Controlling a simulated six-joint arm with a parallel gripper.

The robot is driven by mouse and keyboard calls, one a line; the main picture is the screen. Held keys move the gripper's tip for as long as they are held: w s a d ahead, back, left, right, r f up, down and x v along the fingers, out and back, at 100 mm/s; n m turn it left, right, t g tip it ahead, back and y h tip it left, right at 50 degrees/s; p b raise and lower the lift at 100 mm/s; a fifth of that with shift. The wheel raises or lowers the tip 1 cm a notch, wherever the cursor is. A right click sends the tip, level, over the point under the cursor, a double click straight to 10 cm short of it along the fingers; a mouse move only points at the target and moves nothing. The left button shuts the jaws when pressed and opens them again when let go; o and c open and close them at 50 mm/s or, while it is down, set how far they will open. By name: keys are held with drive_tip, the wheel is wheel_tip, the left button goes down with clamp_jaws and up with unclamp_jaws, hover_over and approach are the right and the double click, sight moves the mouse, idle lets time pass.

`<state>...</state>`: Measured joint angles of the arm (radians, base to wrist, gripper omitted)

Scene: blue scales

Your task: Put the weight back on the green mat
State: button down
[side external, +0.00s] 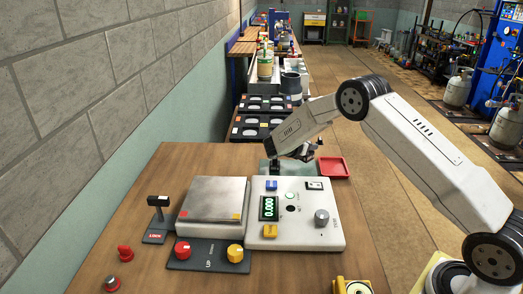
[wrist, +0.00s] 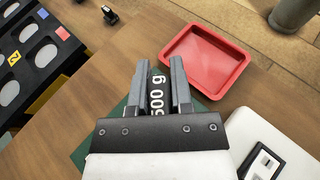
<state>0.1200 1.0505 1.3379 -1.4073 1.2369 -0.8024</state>
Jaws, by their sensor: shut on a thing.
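My gripper (wrist: 157,88) is shut on the dark weight (wrist: 157,96), which has white "500 g" lettering and lies between the two grey fingers. The green mat (wrist: 88,152) shows in the wrist view beside and below my gripper, mostly hidden by it. In the side view the green mat (side external: 264,167) lies behind the scale's control box, partly covered by my gripper (side external: 276,167). The weight is hard to make out there. I cannot tell whether it touches the mat.
A red tray (wrist: 181,55) lies close by on the wooden table. The white control box (side external: 290,238) shows 0.000, beside the scale's empty steel plate (side external: 214,198). Black trays (wrist: 30,70) with round pale recesses stand beyond.

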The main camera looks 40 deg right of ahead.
drive_tip(key=shift+w+d+f, duration=0.25)
drive_tip(key=shift+w+f, duration=0.35)
drive_tip(key=shift+w+d+f, duration=0.1)
drive_tip(key=shift+w+f, duration=0.15)
drive_tip(key=shift+f, duration=1.6)
drive_tip(key=shift+f, duration=0.15)
drive_tip(key=c, duration=0.5)
unclamp_jaws()
